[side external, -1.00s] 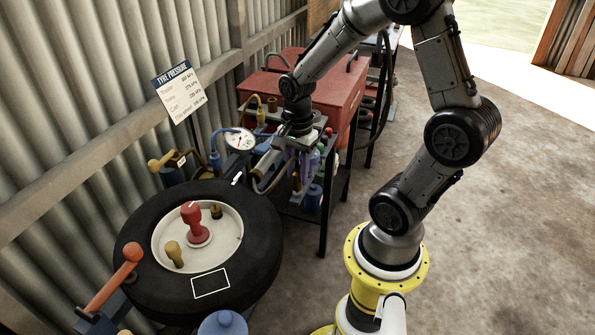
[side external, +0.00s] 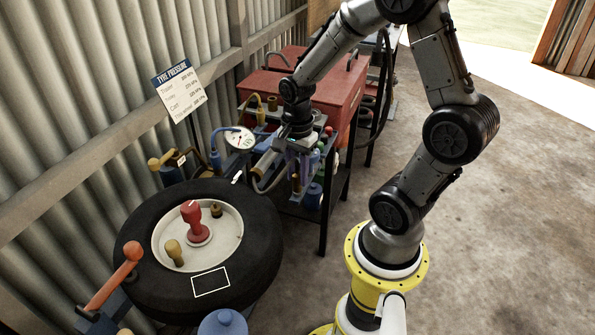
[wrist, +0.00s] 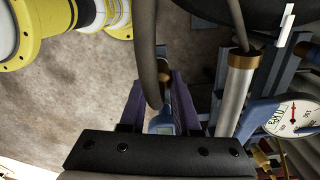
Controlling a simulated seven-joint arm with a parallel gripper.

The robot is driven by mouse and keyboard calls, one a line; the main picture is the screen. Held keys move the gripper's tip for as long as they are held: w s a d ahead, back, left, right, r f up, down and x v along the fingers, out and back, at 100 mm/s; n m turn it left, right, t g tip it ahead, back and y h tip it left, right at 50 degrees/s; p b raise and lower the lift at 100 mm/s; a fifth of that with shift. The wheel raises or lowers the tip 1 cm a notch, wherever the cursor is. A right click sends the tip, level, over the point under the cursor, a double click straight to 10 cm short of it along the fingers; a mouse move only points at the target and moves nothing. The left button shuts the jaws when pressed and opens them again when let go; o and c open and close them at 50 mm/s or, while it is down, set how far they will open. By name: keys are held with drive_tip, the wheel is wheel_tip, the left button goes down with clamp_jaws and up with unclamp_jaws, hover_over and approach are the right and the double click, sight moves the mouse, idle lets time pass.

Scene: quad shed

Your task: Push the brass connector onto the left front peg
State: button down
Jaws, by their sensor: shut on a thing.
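My gripper (side external: 297,168) is low beside the tool cart in the side view, with its fingers pointing down. In the wrist view its two purple fingers (wrist: 160,82) are shut around a narrow piece. A small brass-coloured part, seemingly the brass connector (wrist: 165,77), shows between the fingertips, largely covered by the dark hose (wrist: 149,50) looping in front. A blue part (wrist: 162,121) shows between the fingers nearer the palm. I cannot tell which post is the left front peg, or whether the connector touches one; the cart and my gripper hide that area.
A round gauge (side external: 239,139) and a silver cylinder (wrist: 236,92) stand close beside the gripper. The tyre (side external: 255,260), with a red knob (side external: 194,222) in its hub, lies in front. A red toolbox (side external: 330,80) is behind. The floor at right is clear.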

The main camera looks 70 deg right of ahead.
sight(297, 173)
drive_tip(key=shift+f, duration=0.15)
drive_tip(key=c, duration=0.9)
unclamp_jaws()
drive_tip(key=shift+r, duration=5.5)
drive_tip(key=shift+a, duration=0.1)
